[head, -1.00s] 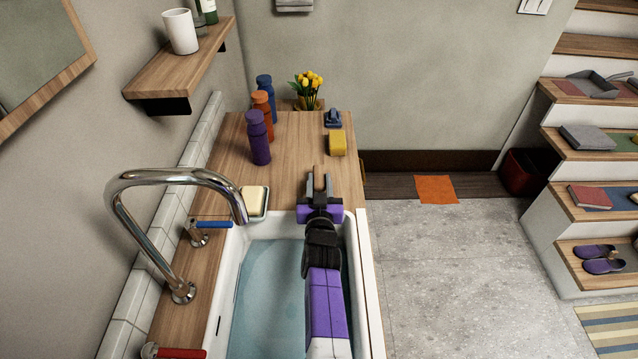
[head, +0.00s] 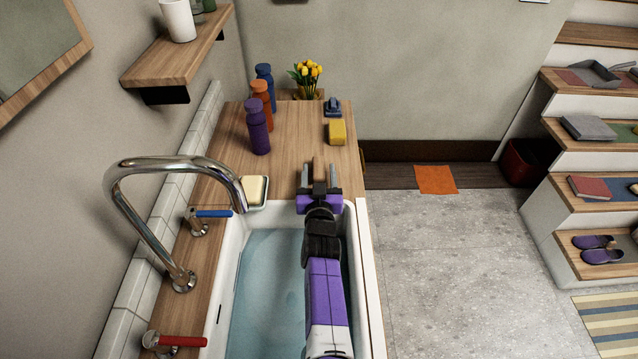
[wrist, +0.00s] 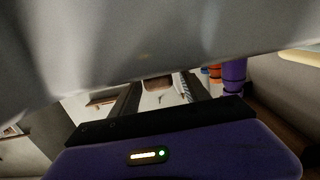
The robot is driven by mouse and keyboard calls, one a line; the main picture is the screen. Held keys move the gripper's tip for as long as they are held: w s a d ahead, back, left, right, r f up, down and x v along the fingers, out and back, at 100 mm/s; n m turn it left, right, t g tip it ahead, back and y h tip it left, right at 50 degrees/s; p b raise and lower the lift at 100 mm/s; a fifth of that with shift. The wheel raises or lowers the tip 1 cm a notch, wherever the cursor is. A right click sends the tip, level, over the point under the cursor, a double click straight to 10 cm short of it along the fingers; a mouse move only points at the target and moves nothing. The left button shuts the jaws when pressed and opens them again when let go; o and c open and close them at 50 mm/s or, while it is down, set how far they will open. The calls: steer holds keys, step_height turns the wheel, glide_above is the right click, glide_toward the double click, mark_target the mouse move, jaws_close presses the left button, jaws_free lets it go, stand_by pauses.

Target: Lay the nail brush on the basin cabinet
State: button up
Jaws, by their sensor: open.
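The nail brush (head: 318,168) shows as a small brown wooden piece on the basin cabinet's wooden top (head: 286,150), just behind the basin. My gripper (head: 319,172) is open, with one finger on each side of the brush and a gap visible on both sides. The wrist view also shows a brown piece (wrist: 157,83) between the dark fingers, probably the brush. Its bristles cannot be made out. A large pale blurred surface covers much of the wrist view.
A yellow sponge (head: 336,132) and a blue object (head: 333,107) lie behind my gripper. Purple (head: 258,130), orange (head: 263,95) and blue (head: 265,85) bottles stand left. A soap dish (head: 254,191), the tap (head: 175,165) and the water-filled basin (head: 270,290) are nearer.

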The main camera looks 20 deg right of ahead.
steer(key=shift+s+a+r, duration=0.15)
steer(key=shift+s+a, duration=0.2)
steer(key=shift+s, duration=0.25)
steer(key=p+v, duration=0.1)
steer(key=v, duration=0.9)
steer(key=shift+s, duration=0.35)
